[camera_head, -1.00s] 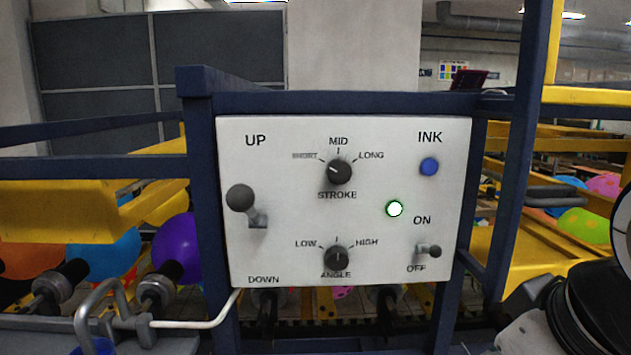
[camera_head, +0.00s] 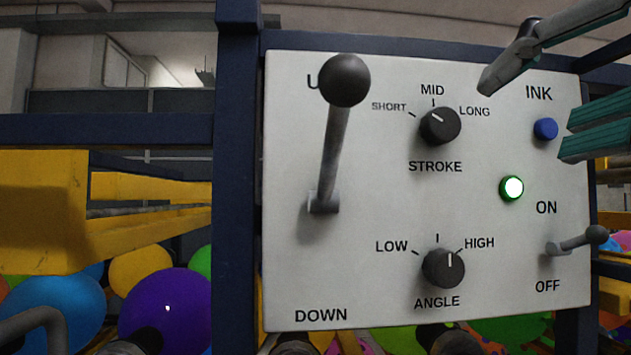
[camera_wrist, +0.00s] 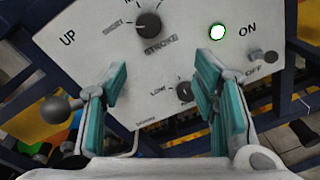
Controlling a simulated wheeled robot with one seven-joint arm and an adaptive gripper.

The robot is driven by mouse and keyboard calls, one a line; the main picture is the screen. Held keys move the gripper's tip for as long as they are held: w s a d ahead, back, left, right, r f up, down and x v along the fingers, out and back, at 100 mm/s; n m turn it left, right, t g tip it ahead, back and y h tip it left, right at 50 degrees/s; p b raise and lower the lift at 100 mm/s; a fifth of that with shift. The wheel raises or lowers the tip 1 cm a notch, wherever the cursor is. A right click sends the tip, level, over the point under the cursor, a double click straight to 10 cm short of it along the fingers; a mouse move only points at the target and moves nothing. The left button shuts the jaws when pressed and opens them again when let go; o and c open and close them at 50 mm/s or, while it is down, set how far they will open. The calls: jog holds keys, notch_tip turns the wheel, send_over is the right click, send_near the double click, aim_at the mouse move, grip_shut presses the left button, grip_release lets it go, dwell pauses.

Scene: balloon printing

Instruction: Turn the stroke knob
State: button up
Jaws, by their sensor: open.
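The stroke knob (camera_head: 440,126) is a black round knob in the upper middle of a white control panel (camera_head: 380,240). Its white mark points up and left, between SHORT and MID. The knob also shows in the wrist view (camera_wrist: 149,25), beyond and above the fingers. My gripper (camera_head: 522,112) enters from the upper right in the head view, in front of the panel, right of the knob and apart from it. In the wrist view its teal-padded fingers (camera_wrist: 162,88) are spread wide with nothing between them.
A long UP/DOWN lever (camera_head: 335,150) juts out at left. The blue ink button (camera_head: 546,129), a lit green lamp (camera_head: 511,188) and the ON/OFF switch (camera_head: 577,241) are at right. Dark blue frame posts (camera_head: 237,180) border the panel.

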aim_at(446, 126)
jog(key=w+b, duration=0.1)
jog(key=w, duration=0.3)
jog(key=w+n+b, duration=0.1)
jog(key=w, duration=0.3)
jog(key=w+r+n+t+b, duration=0.1)
jog(key=w+b, duration=0.1)
jog(key=w, duration=0.3)
jog(key=shift+a+r, duration=0.1)
jog(key=shift+a, duration=0.1)
jog(key=shift+s, duration=0.1)
jog(key=c, duration=1.2)
